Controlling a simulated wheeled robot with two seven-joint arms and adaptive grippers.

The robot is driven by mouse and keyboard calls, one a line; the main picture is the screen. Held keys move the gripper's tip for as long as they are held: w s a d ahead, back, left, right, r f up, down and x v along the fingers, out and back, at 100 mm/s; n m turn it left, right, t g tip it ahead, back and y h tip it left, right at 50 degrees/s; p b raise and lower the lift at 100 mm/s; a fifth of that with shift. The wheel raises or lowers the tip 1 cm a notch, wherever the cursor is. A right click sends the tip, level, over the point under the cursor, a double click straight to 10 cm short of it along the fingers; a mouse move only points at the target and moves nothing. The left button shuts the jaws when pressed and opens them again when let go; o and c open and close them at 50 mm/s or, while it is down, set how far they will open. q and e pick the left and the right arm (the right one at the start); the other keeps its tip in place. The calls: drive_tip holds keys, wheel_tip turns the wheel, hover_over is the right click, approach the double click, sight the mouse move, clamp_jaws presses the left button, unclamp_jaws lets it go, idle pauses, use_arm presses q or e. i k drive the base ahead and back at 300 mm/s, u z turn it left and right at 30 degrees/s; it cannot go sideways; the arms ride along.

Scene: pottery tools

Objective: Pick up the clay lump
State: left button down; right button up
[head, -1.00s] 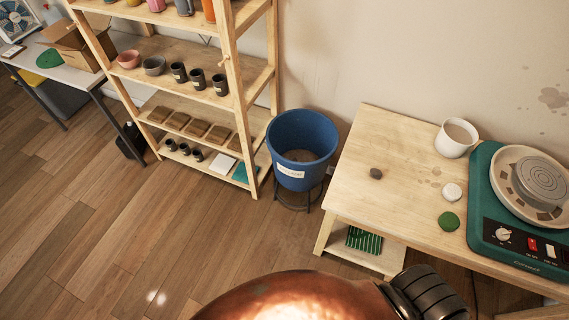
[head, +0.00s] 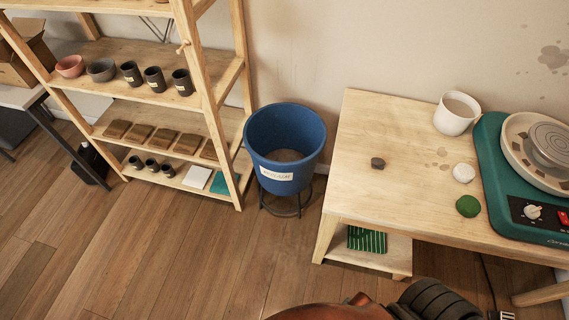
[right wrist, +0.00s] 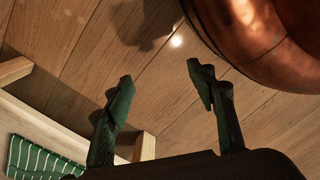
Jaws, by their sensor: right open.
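A small dark grey-brown clay lump (head: 378,163) lies on the left part of the wooden table (head: 385,207) in the head view. My right gripper (right wrist: 160,88) shows in the right wrist view with its two fingers spread apart and nothing between them. It is over the wooden floor, near the table's lower frame, and the lump is not in that view. My left gripper is in neither view.
A white cup (head: 456,114), a white lump (head: 463,173), a green lump (head: 468,206) and a teal pottery wheel (head: 496,180) stand on the table. A blue bucket (head: 284,130) stands left of it, beside a wooden shelf (head: 205,105). A green striped cloth (head: 366,240) lies below.

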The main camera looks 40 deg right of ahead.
sight(379, 162)
drive_tip(key=z, duration=2.1)
drive_tip(key=k, duration=0.35)
drive_tip(key=u, duration=1)
drive_tip(key=i, duration=0.7)
drive_tip(key=z, duration=0.1)
